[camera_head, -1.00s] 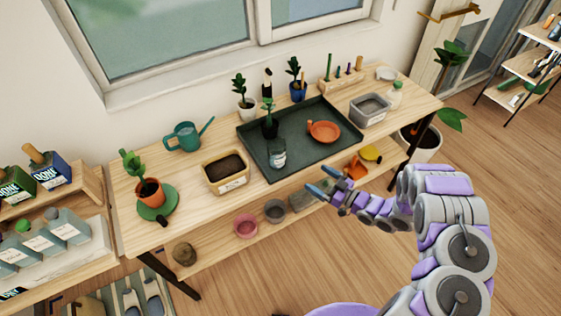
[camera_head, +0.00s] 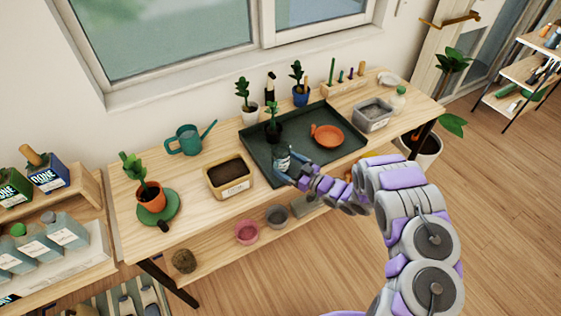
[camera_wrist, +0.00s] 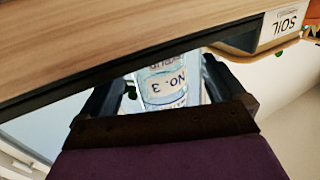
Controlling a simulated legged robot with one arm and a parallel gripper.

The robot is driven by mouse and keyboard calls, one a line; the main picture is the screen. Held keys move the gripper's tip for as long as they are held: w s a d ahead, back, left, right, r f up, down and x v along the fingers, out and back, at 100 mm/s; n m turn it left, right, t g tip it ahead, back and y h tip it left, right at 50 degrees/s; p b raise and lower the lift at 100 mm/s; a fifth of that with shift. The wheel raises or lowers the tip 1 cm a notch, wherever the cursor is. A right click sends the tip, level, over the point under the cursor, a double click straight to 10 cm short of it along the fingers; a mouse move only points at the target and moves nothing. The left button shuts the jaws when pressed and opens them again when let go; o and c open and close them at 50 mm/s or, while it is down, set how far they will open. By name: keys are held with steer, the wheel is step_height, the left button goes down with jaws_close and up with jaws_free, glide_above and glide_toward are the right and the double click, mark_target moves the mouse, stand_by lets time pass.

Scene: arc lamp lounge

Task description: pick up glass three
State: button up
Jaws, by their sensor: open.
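Glass three (camera_head: 282,157) is a clear tumbler with a pale label, near the front edge of the dark green tray (camera_head: 256,150) on the wooden bench. My gripper (camera_head: 288,167) is open at the glass, with a finger to either side. I cannot tell whether either finger touches it. The lower part of the glass is partly hidden by my gripper in the head view.
A small dark-potted plant (camera_head: 273,130) stands just behind the glass. A soil box (camera_head: 230,177) is left of the tray. A watering can (camera_head: 187,140) and several other pots stand on the bench.

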mark_target(288, 163)
steer(key=x, duration=0.4)
steer(key=shift+b, duration=0.4)
steer(key=shift+w+d+r, duration=0.1)
steer(key=shift+d+r, duration=0.1)
steer(key=shift+d, duration=0.25)
steer(key=shift+a, duration=0.55)
steer(key=c, duration=0.7)
steer(key=shift+d, duration=0.4)
steer(key=c, duration=0.5)
steer(key=shift+c, duration=0.2)
steer(key=shift+a, duration=0.1)
